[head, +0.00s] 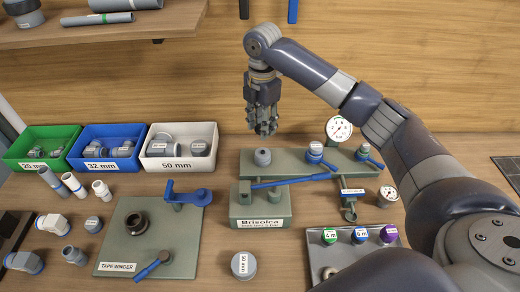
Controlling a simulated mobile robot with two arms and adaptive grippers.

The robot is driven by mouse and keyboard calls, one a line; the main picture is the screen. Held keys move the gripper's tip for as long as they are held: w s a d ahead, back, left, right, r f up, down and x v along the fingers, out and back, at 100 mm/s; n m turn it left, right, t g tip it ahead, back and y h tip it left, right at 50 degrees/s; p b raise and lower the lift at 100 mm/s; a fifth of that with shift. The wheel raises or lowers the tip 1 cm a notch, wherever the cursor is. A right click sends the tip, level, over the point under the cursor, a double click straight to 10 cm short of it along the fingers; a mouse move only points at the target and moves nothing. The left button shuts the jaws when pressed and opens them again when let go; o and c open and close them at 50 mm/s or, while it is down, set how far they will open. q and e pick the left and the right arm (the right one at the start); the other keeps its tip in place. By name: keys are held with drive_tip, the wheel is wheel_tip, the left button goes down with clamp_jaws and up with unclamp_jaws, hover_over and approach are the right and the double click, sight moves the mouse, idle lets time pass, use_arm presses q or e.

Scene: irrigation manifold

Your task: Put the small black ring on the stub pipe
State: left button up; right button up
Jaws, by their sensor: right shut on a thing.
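My right gripper (265,131) points down over the back of the grey-green manifold plate (290,162). It is shut, with its fingertips just above and apart from a short grey stub (262,157), which looks like the stub pipe. The small black ring is not clearly visible; what the fingers hold is too small to make out, and I take it to be the ring. The stub stands upright and its top looks bare. My left gripper is not in view.
Blue-handled valves (315,151), a white gauge (338,128) and a long-levered Brisolca block (260,212) surround the stub. The tape winder (185,253) stands front left, with green (40,132), blue (100,130) and white bins (150,163) behind. A capped tray (318,237) is front right.

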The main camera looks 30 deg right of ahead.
sight(262, 152)
drive_tip(key=shift+n, duration=0.5)
drive_tip(key=f+p, duration=0.1)
drive_tip(key=f, duration=0.2)
drive_tip(key=f+p, duration=0.1)
drive_tip(key=f, duration=0.5)
drive_tip(key=shift+w+d+f+p, duration=0.3)
drive_tip(key=shift+w+p, duration=0.1)
drive_tip(key=shift+f, duration=0.25)
drive_tip(key=o, duration=0.7)
drive_tip(key=shift+f, duration=0.1)
wheel_tip(262, 152, up, 12)
drive_tip(key=b, duration=0.2)
drive_tip(key=shift+r+b, duration=0.2)
drive_tip(key=shift+b, duration=0.1)
